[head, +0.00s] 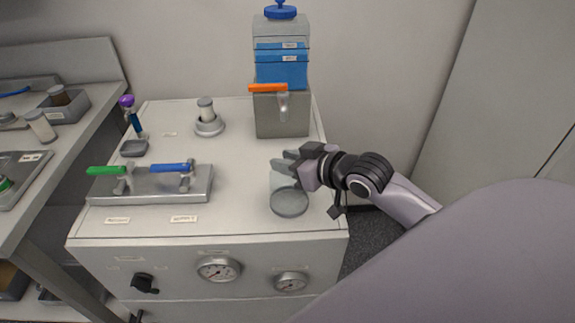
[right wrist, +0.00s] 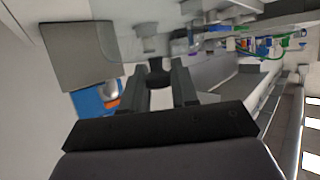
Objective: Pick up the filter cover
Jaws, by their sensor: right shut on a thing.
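The filter cover (head: 283,182) appears as a pale, translucent piece above a grey round disc (head: 289,203) near the cabinet top's right front. My right gripper (head: 282,163) reaches in from the right and is shut on the cover's upper part; its fingers hide some of it. In the right wrist view, the fingers (right wrist: 160,84) stand either side of a pale piece, with a dark round shape beyond it. I cannot tell whether the cover touches the disc. My left gripper is not in view.
Behind my gripper stands a grey box (head: 282,118) with an orange-handled lever (head: 267,88) and a blue tank (head: 281,68). A metal block (head: 150,190) with green and blue handles lies left. A small cylinder (head: 207,112) stands at the back. The cabinet top's middle is clear.

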